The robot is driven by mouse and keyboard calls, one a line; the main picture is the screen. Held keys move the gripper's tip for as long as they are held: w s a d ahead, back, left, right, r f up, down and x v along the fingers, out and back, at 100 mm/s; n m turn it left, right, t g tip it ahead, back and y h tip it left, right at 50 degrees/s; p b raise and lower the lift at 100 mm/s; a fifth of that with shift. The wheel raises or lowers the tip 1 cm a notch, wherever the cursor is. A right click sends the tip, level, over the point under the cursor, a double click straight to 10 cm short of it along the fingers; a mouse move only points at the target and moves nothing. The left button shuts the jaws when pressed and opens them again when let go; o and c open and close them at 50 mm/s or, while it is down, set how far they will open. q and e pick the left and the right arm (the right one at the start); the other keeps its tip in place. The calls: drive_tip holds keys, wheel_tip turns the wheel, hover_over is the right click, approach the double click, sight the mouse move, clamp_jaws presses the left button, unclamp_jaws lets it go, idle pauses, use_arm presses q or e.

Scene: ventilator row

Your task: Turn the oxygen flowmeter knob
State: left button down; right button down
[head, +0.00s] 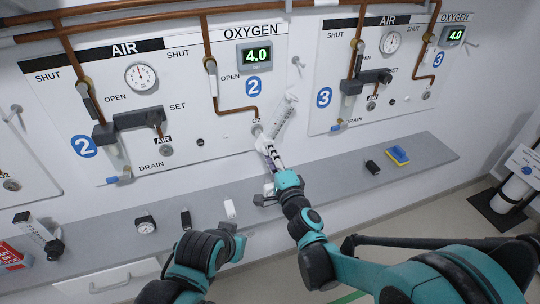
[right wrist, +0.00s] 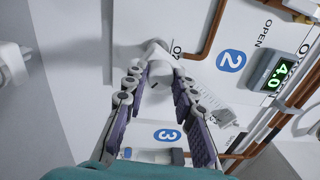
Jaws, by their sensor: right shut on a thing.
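The oxygen flowmeter (head: 283,118) is a pale tube with scale marks on wall panel 2, below the OXYGEN display (head: 258,56), which reads 4.0. The tube also shows in the right wrist view (right wrist: 212,106), right of my fingers. My right gripper (head: 264,146) reaches up to the flowmeter's lower end. In the right wrist view its fingers (right wrist: 158,76) are shut on the white round knob (right wrist: 157,56), one on each side. My left arm shows at the bottom of the head view; its fingers cannot be made out.
A grey shelf (head: 310,183) runs below the panels. It bears a round gauge (head: 146,225), a white block (head: 230,209), a dark block (head: 372,167) and a blue-yellow sponge (head: 398,155). Copper pipes (head: 206,35) run above. Panel 3 is to the right.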

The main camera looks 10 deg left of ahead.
drive_tip(key=shift+m, duration=1.2)
drive_tip(key=c, duration=1.2)
unclamp_jaws()
drive_tip(key=v, duration=1.2)
